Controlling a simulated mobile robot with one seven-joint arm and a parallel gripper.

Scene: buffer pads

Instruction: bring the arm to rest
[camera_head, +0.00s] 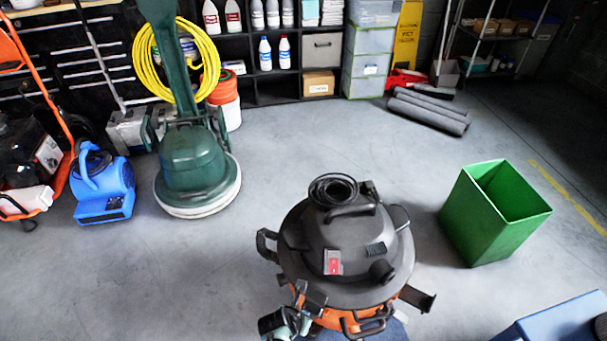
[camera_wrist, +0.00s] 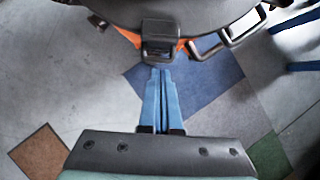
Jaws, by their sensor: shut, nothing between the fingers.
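My gripper (camera_wrist: 161,72) shows in the wrist view with its two blue fingers together and nothing between them. The fingertips point at the black latch of a shop vacuum (camera_wrist: 190,12); I cannot tell whether they touch it. In the head view the black and orange shop vacuum (camera_head: 345,245) stands at the lower middle, with a coiled black hose or cord on top. A dark and teal part at its lower left may be the end of my arm; the fingers cannot be made out there.
An open green bin (camera_head: 490,220) stands right of the vacuum. A blue box (camera_head: 550,322) is at the lower right. A green floor buffer (camera_head: 190,160) and a blue blower (camera_head: 103,190) stand left. Grey rolls (camera_head: 430,110) lie near the back shelves. Floor between is clear.

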